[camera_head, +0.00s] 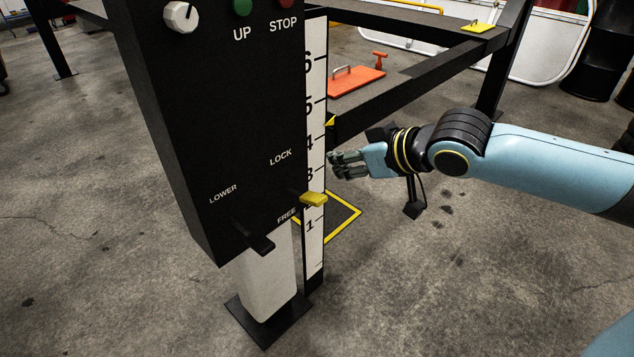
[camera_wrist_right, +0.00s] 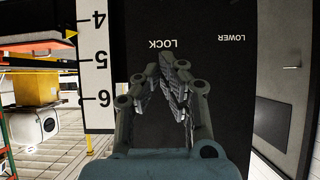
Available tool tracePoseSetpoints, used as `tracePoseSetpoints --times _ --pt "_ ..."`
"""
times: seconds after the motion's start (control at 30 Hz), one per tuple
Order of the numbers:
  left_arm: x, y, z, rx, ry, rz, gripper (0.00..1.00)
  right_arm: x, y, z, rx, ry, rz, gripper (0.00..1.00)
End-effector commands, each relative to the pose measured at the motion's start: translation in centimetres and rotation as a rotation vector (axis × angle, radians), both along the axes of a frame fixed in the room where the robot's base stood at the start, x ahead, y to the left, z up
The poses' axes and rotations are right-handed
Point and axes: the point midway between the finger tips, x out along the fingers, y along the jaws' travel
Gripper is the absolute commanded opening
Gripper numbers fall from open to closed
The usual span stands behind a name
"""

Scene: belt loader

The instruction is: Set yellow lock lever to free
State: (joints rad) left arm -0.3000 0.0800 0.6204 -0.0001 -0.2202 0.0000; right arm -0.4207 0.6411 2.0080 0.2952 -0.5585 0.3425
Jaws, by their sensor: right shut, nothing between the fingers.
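The yellow lock lever (camera_head: 313,199) sticks out from the black control panel (camera_head: 190,120) in the head view. Its tip is between the LOCK label and the FREE label, nearer the height of FREE. My right gripper (camera_head: 335,165) is shut and empty, to the right of the panel and a little above the lever, apart from it in the picture. In the right wrist view my right gripper (camera_wrist_right: 170,75) points at the panel face near the upside-down LOCK label. The lever is not seen there. My left gripper is not in view.
A black LOWER lever (camera_head: 254,238) juts from the panel's lower part. A white numbered scale (camera_head: 315,120) stands beside the panel. A black frame with an orange plate (camera_head: 355,82) is behind. Grey floor lies open at the lower right.

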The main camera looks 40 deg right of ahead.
Motion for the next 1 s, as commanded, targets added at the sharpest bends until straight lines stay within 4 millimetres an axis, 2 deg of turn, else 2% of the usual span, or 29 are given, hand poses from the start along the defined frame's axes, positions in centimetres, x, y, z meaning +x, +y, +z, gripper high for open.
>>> tracePoseSetpoints --times 0.47,0.7,1.0 --pt "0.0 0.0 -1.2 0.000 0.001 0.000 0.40 7.8 0.7 -5.2 0.006 -0.002 -0.003 0.00" --pt "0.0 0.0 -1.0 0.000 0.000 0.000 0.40 6.6 0.6 -8.2 0.003 0.001 0.001 0.00" --pt "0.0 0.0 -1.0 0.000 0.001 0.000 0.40 6.3 0.6 -9.0 0.001 -0.001 0.001 0.00"
